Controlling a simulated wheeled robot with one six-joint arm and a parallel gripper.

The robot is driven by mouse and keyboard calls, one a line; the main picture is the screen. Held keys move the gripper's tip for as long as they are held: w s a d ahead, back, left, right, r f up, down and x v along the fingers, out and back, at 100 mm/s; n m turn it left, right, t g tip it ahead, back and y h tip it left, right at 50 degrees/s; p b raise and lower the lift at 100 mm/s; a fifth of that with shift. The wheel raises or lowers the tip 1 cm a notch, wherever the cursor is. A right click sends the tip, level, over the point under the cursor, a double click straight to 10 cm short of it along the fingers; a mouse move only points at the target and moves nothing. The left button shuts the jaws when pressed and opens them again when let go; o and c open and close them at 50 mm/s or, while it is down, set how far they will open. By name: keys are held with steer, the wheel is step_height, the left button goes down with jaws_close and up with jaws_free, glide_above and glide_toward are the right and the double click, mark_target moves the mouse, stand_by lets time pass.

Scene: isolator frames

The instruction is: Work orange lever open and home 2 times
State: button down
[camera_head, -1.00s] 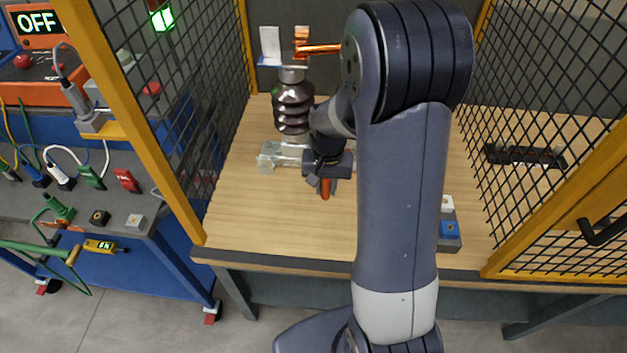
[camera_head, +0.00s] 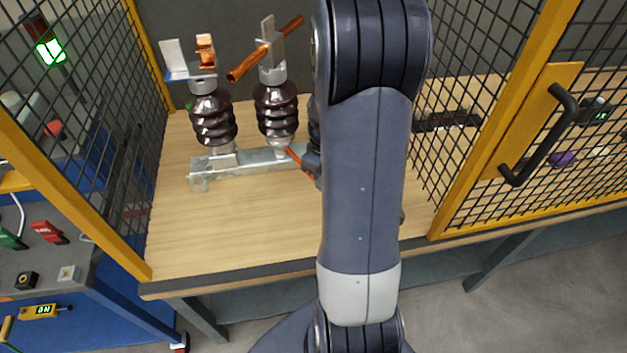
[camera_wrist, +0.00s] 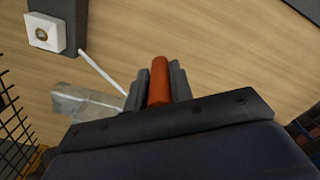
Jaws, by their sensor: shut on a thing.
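The orange lever (camera_head: 296,158) slants down to the right from the foot of the second brown insulator (camera_head: 276,112). Its lower end reaches my gripper (camera_head: 312,168), which is mostly hidden behind my arm. In the wrist view my gripper (camera_wrist: 160,84) is shut on the orange lever (camera_wrist: 159,88), which lies between its two grey fingers. A copper bar (camera_head: 250,62) sits across the top of that insulator, aslant. Its near end is apart from the copper contact (camera_head: 205,50) on the left insulator (camera_head: 213,120).
A galvanised rail (camera_head: 240,165) carries the insulators on the wooden bench (camera_head: 220,225). Yellow-framed mesh panels stand left (camera_head: 75,140) and right (camera_head: 480,110). The bench front is clear.

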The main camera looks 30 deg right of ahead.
steer(key=shift+w+d, duration=0.1)
steer(key=shift+d, duration=0.3)
steer(key=c, duration=1.3)
jaws_free()
steer(key=shift+o, duration=0.2)
step_height(320, 180, up, 11)
steer(key=shift+f, duration=0.1)
